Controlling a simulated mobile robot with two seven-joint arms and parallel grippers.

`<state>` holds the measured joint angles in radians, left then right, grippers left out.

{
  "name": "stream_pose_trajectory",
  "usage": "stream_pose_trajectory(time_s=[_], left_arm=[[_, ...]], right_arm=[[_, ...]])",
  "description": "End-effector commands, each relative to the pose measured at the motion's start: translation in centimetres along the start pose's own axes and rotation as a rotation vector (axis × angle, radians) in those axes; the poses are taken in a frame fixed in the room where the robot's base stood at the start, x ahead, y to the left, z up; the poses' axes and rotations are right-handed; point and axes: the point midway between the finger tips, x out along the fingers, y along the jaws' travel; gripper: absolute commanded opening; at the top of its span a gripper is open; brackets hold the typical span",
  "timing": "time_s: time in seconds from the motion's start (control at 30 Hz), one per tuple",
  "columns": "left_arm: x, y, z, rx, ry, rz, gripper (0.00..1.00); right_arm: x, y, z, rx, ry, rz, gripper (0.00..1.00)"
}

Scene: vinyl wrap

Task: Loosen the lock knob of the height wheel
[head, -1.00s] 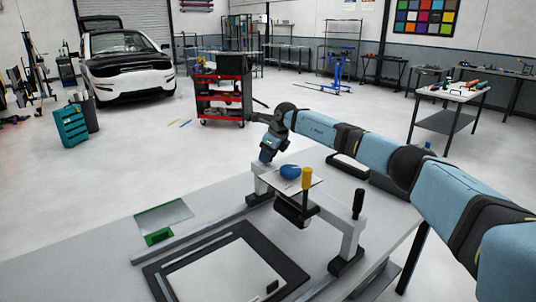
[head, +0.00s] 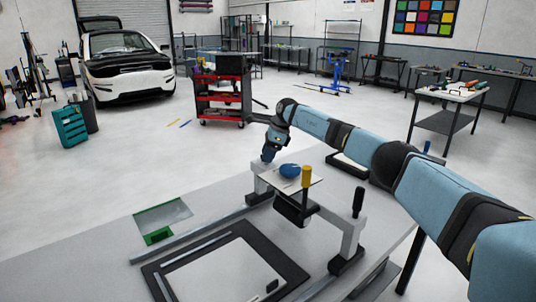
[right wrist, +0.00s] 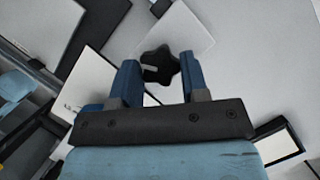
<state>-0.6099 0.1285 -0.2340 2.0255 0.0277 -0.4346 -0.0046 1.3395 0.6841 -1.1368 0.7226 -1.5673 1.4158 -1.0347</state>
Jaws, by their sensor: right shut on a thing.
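The lock knob (right wrist: 160,64), black and star-shaped with a pale mark, sits between the two blue fingers of my right gripper (right wrist: 160,76) in the right wrist view. The gripper is shut on it. In the head view my right gripper (head: 268,154) is at the far left end of the grey bridge frame (head: 349,238), and the knob cannot be made out there. A blue rounded part (head: 290,171) and a yellow upright handle (head: 306,177) are on top of the bridge. I cannot tell which part is the height wheel. My left gripper is out of view.
The bridge stands on a grey table (head: 90,262). A black-framed board (head: 222,270) and a green-edged plate (head: 164,215) lie to its left. A black upright handle (head: 358,202) stands at its near right end. The table's left part is bare.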

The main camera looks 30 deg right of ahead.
Motion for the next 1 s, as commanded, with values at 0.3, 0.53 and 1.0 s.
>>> stream_pose_trajectory(time_s=[0.3, 0.53, 1.0], left_arm=[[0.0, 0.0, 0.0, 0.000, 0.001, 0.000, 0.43], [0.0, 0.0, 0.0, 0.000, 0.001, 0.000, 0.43], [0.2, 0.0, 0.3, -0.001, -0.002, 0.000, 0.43]], right_arm=[[-0.1, 0.0, 0.0, -0.002, 0.000, 0.000, 0.17], [-0.1, 0.0, 0.0, -0.002, 0.000, 0.000, 0.67], [-3.6, -0.1, 0.0, -0.003, -0.002, -0.002, 0.67]])
